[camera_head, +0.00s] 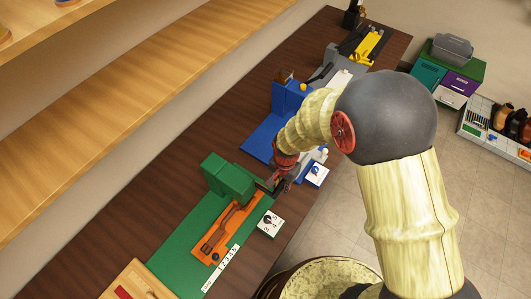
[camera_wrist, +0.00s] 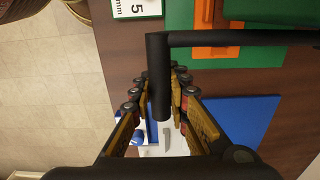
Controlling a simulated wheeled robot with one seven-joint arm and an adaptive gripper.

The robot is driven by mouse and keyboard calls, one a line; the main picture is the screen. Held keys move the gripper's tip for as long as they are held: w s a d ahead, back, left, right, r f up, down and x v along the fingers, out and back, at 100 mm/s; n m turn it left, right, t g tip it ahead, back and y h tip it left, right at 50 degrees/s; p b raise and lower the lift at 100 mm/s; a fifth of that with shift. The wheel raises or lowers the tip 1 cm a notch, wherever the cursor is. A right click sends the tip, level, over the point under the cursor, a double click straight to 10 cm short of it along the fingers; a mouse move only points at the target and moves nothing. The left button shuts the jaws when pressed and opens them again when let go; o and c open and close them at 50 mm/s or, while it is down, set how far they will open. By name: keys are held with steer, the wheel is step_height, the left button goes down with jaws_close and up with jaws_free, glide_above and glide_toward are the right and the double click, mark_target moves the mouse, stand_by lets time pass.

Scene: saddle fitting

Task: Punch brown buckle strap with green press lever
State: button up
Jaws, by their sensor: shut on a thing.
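The green press (camera_head: 230,178) stands on a green base (camera_head: 172,252) on the dark wooden bench. An orange fixture (camera_head: 213,257) lies on that base, running under the press. A narrow brown strap (camera_head: 229,216) appears to lie along the fixture; its end under the press is hidden. My gripper (camera_head: 278,184) is at the right side of the press. In the wrist view, a dark L-shaped lever (camera_wrist: 205,38) comes in from the right and bends down between the fingers. My gripper (camera_wrist: 155,88) is shut on its handle. The orange fixture also shows at the top (camera_wrist: 216,35).
A blue press (camera_head: 289,97) on a blue base stands just beyond. A yellow tool (camera_head: 368,46) is at the far bench end. A white card (camera_head: 270,223) lies by the green base. A wooden tray (camera_head: 138,283) is at the near end. A wooden shelf (camera_head: 130,90) overhangs the left.

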mark_target(283, 184)
steer(key=shift+s+d+f, duration=0.1)
steer(key=shift+s+d, duration=0.05)
steer(key=shift+s, duration=0.15)
steer(key=shift+w+r+p, duration=0.1)
steer(key=shift+r+p, duration=1)
steer(key=shift+r, duration=0.45)
